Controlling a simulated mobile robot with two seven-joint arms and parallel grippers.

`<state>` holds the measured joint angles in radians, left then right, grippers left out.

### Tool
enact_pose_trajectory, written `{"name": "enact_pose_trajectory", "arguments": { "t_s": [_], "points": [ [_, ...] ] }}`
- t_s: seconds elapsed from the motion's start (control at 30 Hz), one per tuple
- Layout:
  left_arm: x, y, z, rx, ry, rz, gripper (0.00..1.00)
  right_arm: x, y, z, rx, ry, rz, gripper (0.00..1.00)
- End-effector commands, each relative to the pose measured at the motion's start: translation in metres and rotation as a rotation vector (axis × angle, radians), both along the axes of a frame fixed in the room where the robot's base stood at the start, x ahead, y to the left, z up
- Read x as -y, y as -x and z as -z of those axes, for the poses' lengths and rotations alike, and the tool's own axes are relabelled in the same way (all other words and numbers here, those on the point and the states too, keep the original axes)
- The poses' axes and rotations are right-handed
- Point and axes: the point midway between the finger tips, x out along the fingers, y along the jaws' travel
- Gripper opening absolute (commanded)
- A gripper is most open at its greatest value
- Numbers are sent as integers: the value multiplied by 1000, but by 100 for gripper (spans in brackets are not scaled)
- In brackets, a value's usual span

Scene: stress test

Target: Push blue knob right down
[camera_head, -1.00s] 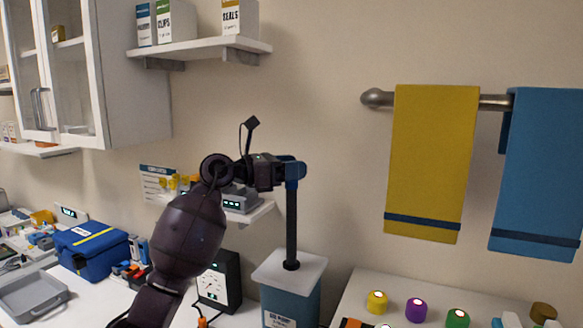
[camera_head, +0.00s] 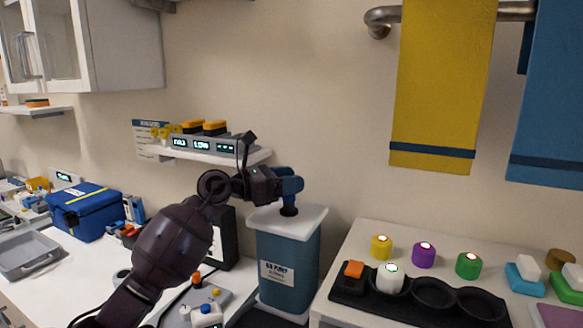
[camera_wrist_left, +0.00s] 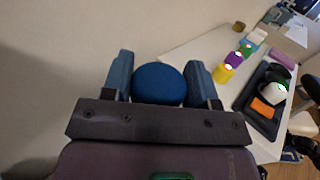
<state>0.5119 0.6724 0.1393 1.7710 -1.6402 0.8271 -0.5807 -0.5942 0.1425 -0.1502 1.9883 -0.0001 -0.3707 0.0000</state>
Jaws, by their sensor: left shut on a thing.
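The blue knob (camera_wrist_left: 158,84) is round and sits between the two blue fingers of my left gripper (camera_wrist_left: 160,82) in the left wrist view. In the head view my left gripper (camera_head: 290,183) is shut on the knob, which its fingers largely hide. Under it only a short black stretch of rod (camera_head: 289,210) shows above the white lid of a blue-grey pump canister (camera_head: 300,265). The canister stands upright and has a label on its front. My right gripper is not in view.
A white table on the right holds a black tray (camera_head: 433,310), yellow (camera_head: 381,246), purple (camera_head: 423,254) and green (camera_head: 467,264) buttons. A shelf (camera_head: 250,156) with small displays is behind my arm. A blue case (camera_head: 88,212) sits at left. Towels hang upper right.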

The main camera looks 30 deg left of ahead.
Motion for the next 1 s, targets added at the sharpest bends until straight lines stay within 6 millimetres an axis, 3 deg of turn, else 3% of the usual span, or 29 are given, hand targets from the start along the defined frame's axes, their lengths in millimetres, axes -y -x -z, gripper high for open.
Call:
{"name": "enact_pose_trajectory", "arguments": {
  "t_s": [0.03,0.2,0.67,0.7,0.83,1.0],
  "points": [
    [0,-1,14,-10,-1,1,11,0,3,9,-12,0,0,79],
    [0,0,26,-6,0,1,11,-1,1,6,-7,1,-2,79],
    [0,0,32,-7,-4,2,11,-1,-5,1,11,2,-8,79],
    [0,0,32,-8,-4,2,58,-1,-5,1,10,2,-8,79],
    [0,0,31,-6,-2,1,78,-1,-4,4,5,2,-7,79],
    [0,0,29,-3,-1,1,79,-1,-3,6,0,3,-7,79]
  ]
}}
